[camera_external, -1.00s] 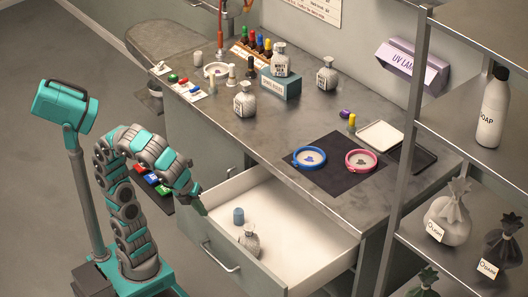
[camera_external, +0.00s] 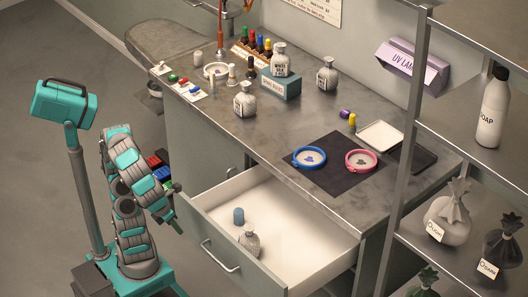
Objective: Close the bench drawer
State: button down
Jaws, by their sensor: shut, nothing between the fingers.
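The bench drawer (camera_external: 310,225) is pulled well open at the front of the bench. Its front panel (camera_external: 250,268) carries a metal bar handle (camera_external: 220,256). A bottle (camera_external: 249,240) and a small blue cylinder (camera_external: 238,215) stand inside the drawer near its front. My gripper (camera_external: 176,227) is shut and empty. It points down to the left of the drawer front, apart from the handle as seen here. Its exact height and depth are hard to tell.
A shelf unit (camera_external: 407,150) stands at the right. Red and blue items lie on the left behind my arm. The floor at left is clear.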

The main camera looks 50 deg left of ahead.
aim_at(199, 233)
jog(key=w+f, duration=0.2)
jog(key=w, duration=0.1)
jog(key=w+f, duration=0.3)
jog(key=shift+f+b, duration=0.1)
jog(key=shift+b, duration=0.25)
jog(key=shift+w, duration=0.1)
jog(key=shift+w+r+p, duration=0.25)
jog(key=shift+w+p, duration=0.25)
jog(key=shift+p, duration=0.45)
jog(key=w+p, duration=0.6)
jog(key=shift+w+a, duration=0.1)
jog(key=shift+w, duration=0.3)
jog(key=w, duration=1.5)
jog(key=shift+w+f+p, duration=0.15)
jog(key=shift+f+p, duration=0.1)
jog(key=shift+p, duration=0.1)
